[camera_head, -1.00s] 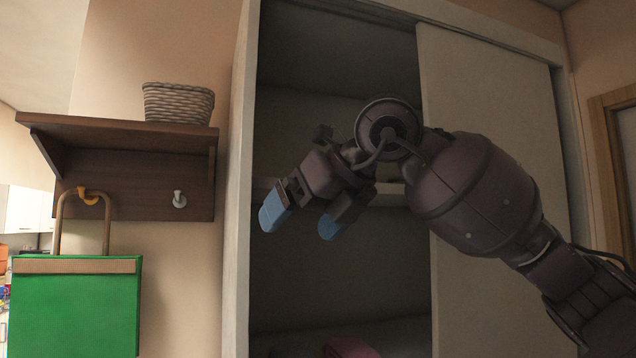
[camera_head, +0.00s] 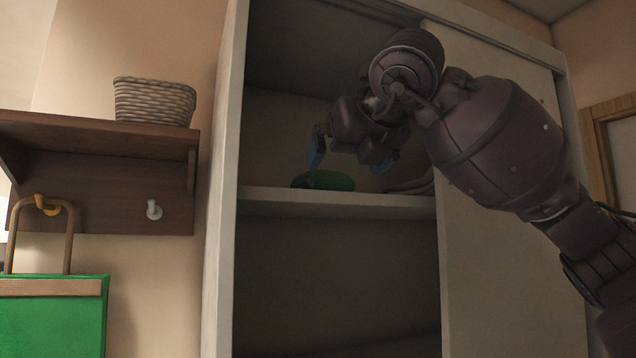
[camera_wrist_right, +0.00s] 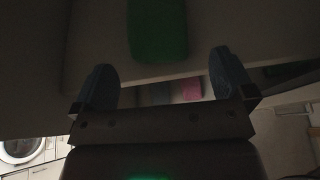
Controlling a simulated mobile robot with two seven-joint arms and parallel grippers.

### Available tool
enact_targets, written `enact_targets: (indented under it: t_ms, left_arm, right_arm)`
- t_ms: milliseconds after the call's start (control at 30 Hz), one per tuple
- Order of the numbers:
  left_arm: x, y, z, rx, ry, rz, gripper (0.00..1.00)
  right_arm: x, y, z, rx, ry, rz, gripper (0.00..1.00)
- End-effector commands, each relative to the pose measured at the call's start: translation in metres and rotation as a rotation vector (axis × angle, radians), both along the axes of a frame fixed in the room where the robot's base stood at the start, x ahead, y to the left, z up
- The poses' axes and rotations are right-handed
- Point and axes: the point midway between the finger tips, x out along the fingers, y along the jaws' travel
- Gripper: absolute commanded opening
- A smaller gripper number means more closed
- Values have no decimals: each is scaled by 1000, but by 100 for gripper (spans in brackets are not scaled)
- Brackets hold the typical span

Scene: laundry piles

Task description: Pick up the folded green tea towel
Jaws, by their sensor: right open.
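The folded green tea towel (camera_head: 323,180) lies on the middle shelf (camera_head: 330,203) of the open closet, near its front edge. It also shows at the top of the right wrist view (camera_wrist_right: 157,32), just beyond the fingertips and between their lines. My right gripper (camera_head: 345,162) is open and empty, with blue fingertips, above and in front of the towel in the head view. Its two fingers show apart in the right wrist view (camera_wrist_right: 163,80). The towel appears clear of the fingers. My left gripper is not in view.
A greyish folded cloth (camera_head: 412,184) lies right of the towel on the same shelf. A sliding door (camera_head: 500,270) closes the closet's right side. The closet's left side panel (camera_head: 222,200) stands close by. A wicker basket (camera_head: 154,102) sits on a wooden wall shelf, with a green bag (camera_head: 50,320) below.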

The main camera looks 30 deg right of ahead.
Motion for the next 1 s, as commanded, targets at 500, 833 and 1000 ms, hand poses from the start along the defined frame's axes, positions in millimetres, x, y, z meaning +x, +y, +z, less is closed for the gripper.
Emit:
enact_targets:
  t_ms: [500,833,1000]
  left_arm:
    - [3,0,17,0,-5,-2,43]
    - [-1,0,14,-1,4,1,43]
    - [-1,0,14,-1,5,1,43]
  right_arm:
    - [49,-2,-16,1,2,1,100]
    - [51,-2,-17,1,1,2,91]
    - [51,-2,-17,0,1,1,65]
